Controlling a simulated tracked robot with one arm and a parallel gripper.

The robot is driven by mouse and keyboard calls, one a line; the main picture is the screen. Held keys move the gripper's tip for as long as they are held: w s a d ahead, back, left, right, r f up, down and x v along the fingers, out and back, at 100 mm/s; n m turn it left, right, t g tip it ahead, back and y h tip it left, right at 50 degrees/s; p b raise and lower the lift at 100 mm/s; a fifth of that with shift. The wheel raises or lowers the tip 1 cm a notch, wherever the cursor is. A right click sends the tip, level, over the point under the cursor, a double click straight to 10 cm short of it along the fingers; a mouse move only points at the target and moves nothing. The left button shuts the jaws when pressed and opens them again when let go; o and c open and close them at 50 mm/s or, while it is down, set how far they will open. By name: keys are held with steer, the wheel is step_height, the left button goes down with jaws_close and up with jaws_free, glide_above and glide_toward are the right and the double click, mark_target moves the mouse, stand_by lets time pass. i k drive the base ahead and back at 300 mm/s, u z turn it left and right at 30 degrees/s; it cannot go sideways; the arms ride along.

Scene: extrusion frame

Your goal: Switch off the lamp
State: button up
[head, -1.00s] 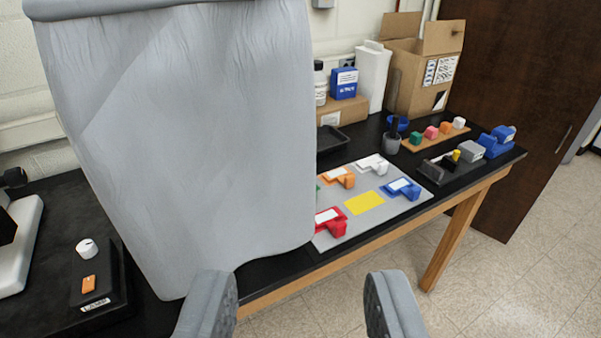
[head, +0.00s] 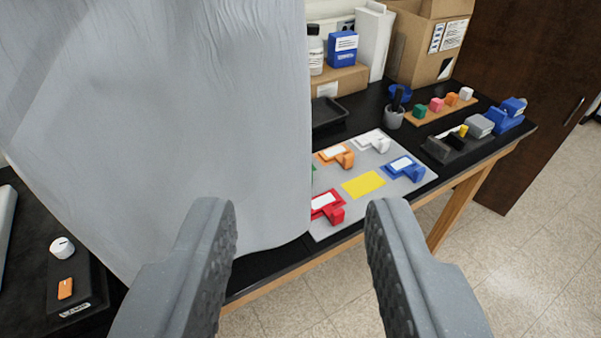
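A black control box (head: 82,283) sits at the lower left on a black surface. It carries a white round knob (head: 62,247) and an orange switch (head: 65,289). A small white label (head: 75,309) on its front edge seems to read "LAMP". The lamp itself is not clearly in view. My gripper (head: 301,215) is open and empty, its two grey fingers wide apart. It is to the right of the control box, in front of the hanging grey sheet and the bench edge.
A large grey sheet (head: 160,120) hangs between the control box and the bench on the right. The bench holds a grey board (head: 335,228) with coloured pieces, a black tray (head: 328,112) and cardboard boxes (head: 432,45). Open floor (head: 510,260) lies at the lower right.

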mark_target(66, 287)
steer(key=u, duration=0.05)
steer(key=k, duration=0.5)
steer(key=u, duration=0.4)
steer(key=i, duration=0.4)
steer(key=u, duration=0.55)
